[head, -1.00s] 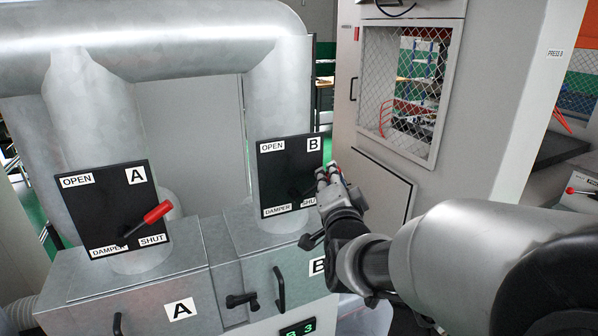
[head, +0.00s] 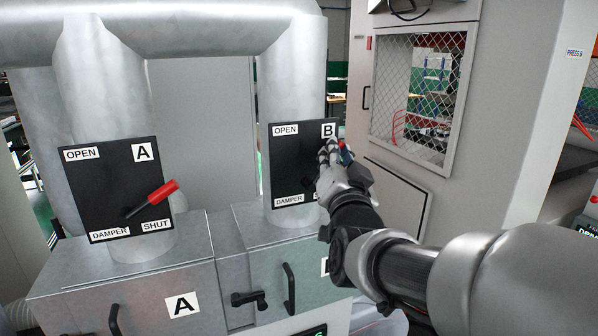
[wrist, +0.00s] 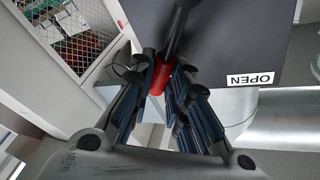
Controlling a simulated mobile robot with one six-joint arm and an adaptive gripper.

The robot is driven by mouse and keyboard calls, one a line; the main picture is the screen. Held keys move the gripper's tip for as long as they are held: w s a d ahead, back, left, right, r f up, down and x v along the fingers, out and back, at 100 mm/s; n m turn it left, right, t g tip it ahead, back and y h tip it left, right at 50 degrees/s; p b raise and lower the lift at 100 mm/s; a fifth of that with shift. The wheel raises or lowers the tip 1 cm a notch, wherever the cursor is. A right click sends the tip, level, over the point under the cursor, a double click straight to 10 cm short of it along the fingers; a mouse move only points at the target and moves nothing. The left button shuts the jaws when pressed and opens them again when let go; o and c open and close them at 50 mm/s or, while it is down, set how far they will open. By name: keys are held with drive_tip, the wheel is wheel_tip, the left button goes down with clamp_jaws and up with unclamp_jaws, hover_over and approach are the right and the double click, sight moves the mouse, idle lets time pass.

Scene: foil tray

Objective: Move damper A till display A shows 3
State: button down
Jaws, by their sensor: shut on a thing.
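Damper A's black plate (head: 105,180) is at the left in the head view. Its red-tipped lever (head: 158,198) points up and right, its grip just above the SHUT label, with nothing touching it. My gripper (head: 334,150) is at the right edge of damper B's plate (head: 292,168), not at damper A. In the wrist view, my gripper's fingers (wrist: 161,75) are shut on the red grip of damper B's lever (wrist: 158,82). Display A is not in view. A display (head: 312,332) at the bottom edge is cut off and unreadable.
Metal ducts (head: 180,30) rise behind the plates. Cabinet A (head: 130,290) has a black handle, and a black latch (head: 248,299) sits beside cabinet B's handle (head: 289,288). A tall cabinet with a mesh window (head: 420,95) stands at the right, behind my arm.

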drive_tip(key=shift+s+a+r+n+b, duration=0.1)
drive_tip(key=shift+a+r+n+b, duration=0.15)
drive_tip(key=shift+n+b, duration=0.2)
drive_tip(key=c, duration=1.5)
unclamp_jaws()
drive_tip(key=shift+c, duration=0.2)
drive_tip(key=shift+s+f, duration=0.1)
drive_tip(key=s+f, duration=0.2)
drive_tip(key=s, duration=0.9)
drive_tip(key=shift+s+a, duration=0.15)
drive_tip(key=shift+s, duration=0.15)
drive_tip(key=shift+f, duration=0.1)
